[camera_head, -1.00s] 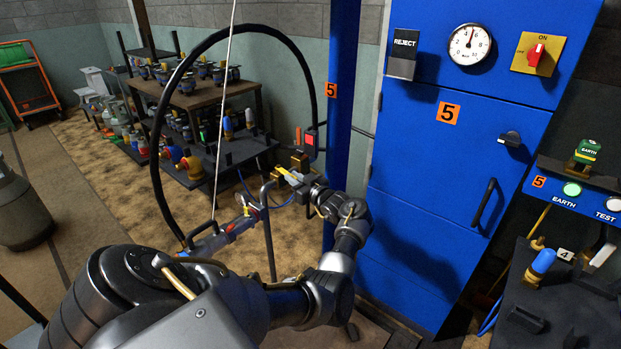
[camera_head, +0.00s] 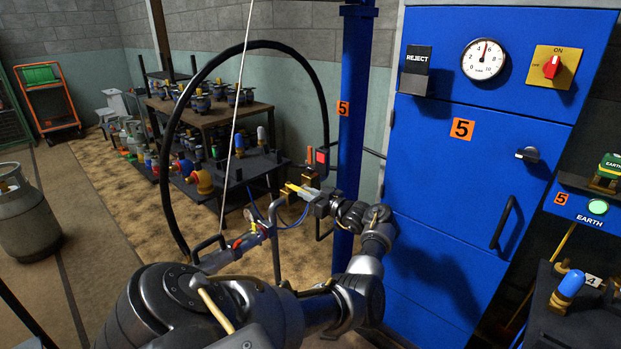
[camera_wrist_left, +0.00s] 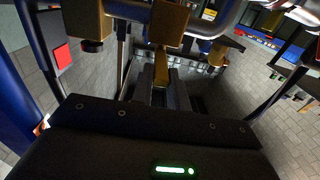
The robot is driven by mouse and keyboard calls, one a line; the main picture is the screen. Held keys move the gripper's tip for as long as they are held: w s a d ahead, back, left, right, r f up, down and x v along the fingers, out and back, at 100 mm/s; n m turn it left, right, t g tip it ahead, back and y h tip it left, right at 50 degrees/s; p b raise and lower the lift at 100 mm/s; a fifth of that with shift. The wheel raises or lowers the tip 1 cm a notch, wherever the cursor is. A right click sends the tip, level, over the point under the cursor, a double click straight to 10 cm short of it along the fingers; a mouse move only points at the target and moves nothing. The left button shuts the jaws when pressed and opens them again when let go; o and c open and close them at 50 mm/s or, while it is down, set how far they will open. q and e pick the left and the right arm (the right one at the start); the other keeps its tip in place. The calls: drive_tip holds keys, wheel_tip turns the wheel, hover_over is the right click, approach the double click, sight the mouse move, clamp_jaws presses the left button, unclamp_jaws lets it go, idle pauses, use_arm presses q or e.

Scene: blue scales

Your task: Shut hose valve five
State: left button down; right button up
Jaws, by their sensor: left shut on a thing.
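The hose valve has a yellow lever (camera_head: 298,190) in the head view, low beside the blue post marked 5 (camera_head: 343,107). My left gripper (camera_head: 310,200) reaches it from the right and is shut on the lever. In the left wrist view the fingers (camera_wrist_left: 160,97) close around the yellow lever (camera_wrist_left: 161,72), below a brass block (camera_wrist_left: 168,22). The fingers hide part of the lever, and its exact angle is hard to tell. My right gripper is not in view.
A black hose (camera_head: 178,110) arches over the left side to a filling head (camera_head: 238,248) hung on a white cord. The blue cabinet (camera_head: 450,200) stands close on the right. Benches with several valves (camera_head: 210,110) stand behind. A gas cylinder (camera_head: 25,215) stands at far left.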

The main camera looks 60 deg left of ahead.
use_arm(q)
drive_tip(key=c, duration=1.4)
unclamp_jaws()
drive_tip(key=shift+o, duration=0.2)
drive_tip(key=v, duration=1)
drive_tip(key=shift+d, duration=0.4)
drive_tip(key=shift+w, duration=0.15)
